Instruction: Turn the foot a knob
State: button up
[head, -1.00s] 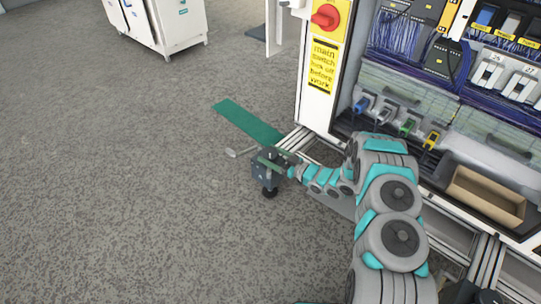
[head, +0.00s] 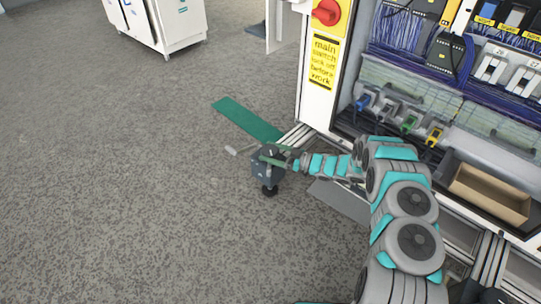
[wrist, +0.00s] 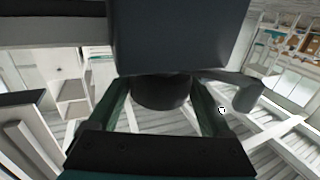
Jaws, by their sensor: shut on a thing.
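The foot is a dark grey block (head: 265,168) on a black round pad at the lower corner of the machine frame. In the wrist view, a dark rounded knob (wrist: 162,92) shows below a large dark block and sits between the two green fingers. My gripper (head: 276,155) reaches in from the right at the top of the foot and is shut on the knob. In the head view the knob is mostly hidden by my gripper.
A grey lever (head: 240,150) sticks out to the left of the foot. A green strip (head: 247,119) lies behind it. The open electrical cabinet (head: 318,75) with a red switch stands behind. A cardboard box (head: 490,193) sits at right.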

jog(key=shift+f+n+g+b, duration=0.2)
jog(key=shift+n+g+b, duration=0.3)
jog(key=shift+g+b, duration=0.25)
jog(key=shift+r+n+g+b, duration=0.15)
jog(key=shift+n+g+b, duration=0.15)
jog(key=shift+g, duration=0.15)
jog(key=o, duration=1.2)
jog(key=shift+c, duration=0.2)
jog(key=shift+r, duration=0.1)
